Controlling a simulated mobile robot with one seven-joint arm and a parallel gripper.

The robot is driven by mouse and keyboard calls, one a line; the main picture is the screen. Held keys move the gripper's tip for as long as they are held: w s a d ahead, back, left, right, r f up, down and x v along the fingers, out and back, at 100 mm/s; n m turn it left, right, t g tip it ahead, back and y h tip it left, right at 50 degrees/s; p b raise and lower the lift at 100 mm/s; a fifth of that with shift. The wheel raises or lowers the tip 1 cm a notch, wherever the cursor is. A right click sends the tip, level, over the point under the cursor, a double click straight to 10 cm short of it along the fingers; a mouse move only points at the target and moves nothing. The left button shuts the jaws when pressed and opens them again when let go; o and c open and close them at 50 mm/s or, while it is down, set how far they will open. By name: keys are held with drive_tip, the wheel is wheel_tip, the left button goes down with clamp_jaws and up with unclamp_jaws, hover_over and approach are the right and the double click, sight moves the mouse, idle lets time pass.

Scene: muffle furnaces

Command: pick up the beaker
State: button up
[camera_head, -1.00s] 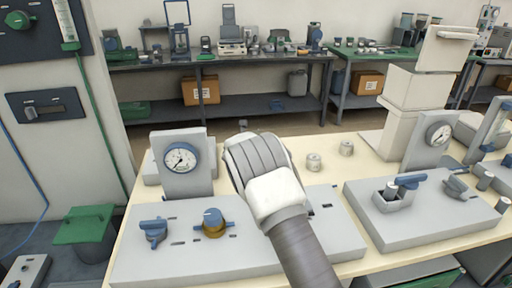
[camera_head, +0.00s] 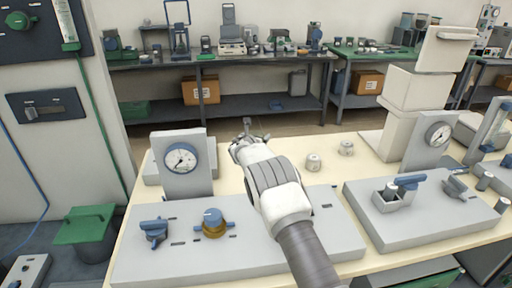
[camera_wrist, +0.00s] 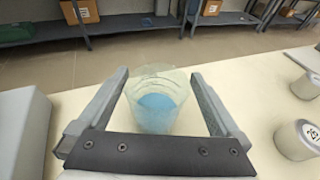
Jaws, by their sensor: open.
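The beaker (camera_wrist: 157,98) is clear and holds something blue. In the wrist view it stands upright on the cream table, between the two grey fingers of my gripper (camera_wrist: 160,95). The fingers are spread wide, with a gap visible on each side of the beaker. In the head view my gripper (camera_head: 247,130) reaches forward over the table's far edge area, and my arm hides the beaker there.
Two small metal weights (camera_head: 313,162) (camera_head: 346,148) stand on the table right of my arm. A gauge panel (camera_head: 182,162) rises at left. Grey consoles (camera_head: 140,262) (camera_head: 425,215) fill the front. A back bench (camera_head: 230,105) stands beyond the floor gap.

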drive_tip(key=shift+c, duration=0.2)
drive_tip(key=c, duration=1.5)
drive_tip(key=shift+r, duration=0.1)
drive_tip(key=shift+r, duration=0.45)
drive_tip(key=s+d+r+b, duration=0.2)
drive_tip(key=s+d+r, duration=0.5)
drive_tip(key=d+r, duration=0.2)
drive_tip(key=shift+d+r, duration=0.25)
drive_tip(key=shift+r, duration=0.25)
